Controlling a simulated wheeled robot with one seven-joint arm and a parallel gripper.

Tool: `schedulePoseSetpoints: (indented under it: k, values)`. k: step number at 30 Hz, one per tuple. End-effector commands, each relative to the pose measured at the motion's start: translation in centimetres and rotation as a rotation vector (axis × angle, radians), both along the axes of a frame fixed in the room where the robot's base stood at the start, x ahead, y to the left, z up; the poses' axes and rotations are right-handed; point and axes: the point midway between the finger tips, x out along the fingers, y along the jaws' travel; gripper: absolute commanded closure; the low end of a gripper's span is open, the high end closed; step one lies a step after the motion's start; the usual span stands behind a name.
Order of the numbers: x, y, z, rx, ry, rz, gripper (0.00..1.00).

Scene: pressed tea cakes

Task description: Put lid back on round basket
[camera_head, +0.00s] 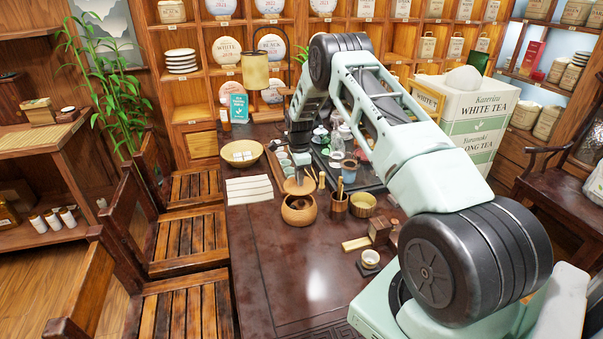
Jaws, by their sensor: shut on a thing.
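My gripper (299,172) hangs pointing down over the far half of the dark table, small in the head view. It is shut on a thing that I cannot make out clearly. A flat tan piece (297,187), possibly the lid, shows just below the fingers. A round brown open vessel (299,213), perhaps the round basket, stands just in front of and below the gripper. A small yellowish woven round container (362,206) stands to its right. I cannot tell for certain which of them is the round basket.
A shallow tan basket (228,156) and a pale cloth (249,191) lie left of the gripper. A dark tray with bottles and cups is behind right. A brown holder with utensils (339,206) and a small cup (370,257) stand nearby. The front-left table (290,275) is clear.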

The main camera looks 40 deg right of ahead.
Motion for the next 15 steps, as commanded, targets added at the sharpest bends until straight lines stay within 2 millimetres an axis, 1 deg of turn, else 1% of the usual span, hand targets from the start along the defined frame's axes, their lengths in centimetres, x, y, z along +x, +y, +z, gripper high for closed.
schedulePoseSetpoints:
  k: [15]
  values:
    - [0.0, -0.1, -4.8, -0.001, 0.000, 0.000, 1.00]
